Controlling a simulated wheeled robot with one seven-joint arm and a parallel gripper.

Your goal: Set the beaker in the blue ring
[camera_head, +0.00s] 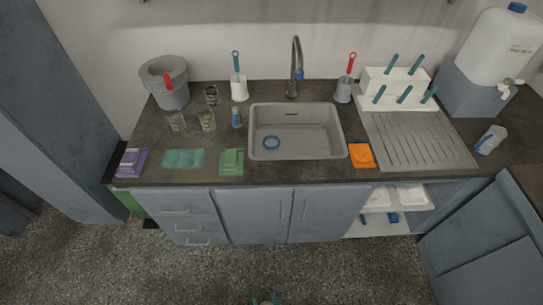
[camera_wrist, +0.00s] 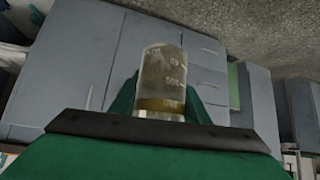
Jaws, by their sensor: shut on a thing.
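The green fingers are on either side of the beaker. In the head view, only the teal tips of my gripper (camera_head: 265,299) show at the bottom edge, over the floor in front of the cabinets and far from the ring. The beaker cannot be made out clearly there.
Glass vessels (camera_head: 208,121) and a small blue-capped bottle (camera_head: 236,118) stand left of the sink. A tap (camera_head: 295,65) rises behind it. Grey cabinets (camera_head: 253,215) front the counter; the speckled floor is clear.

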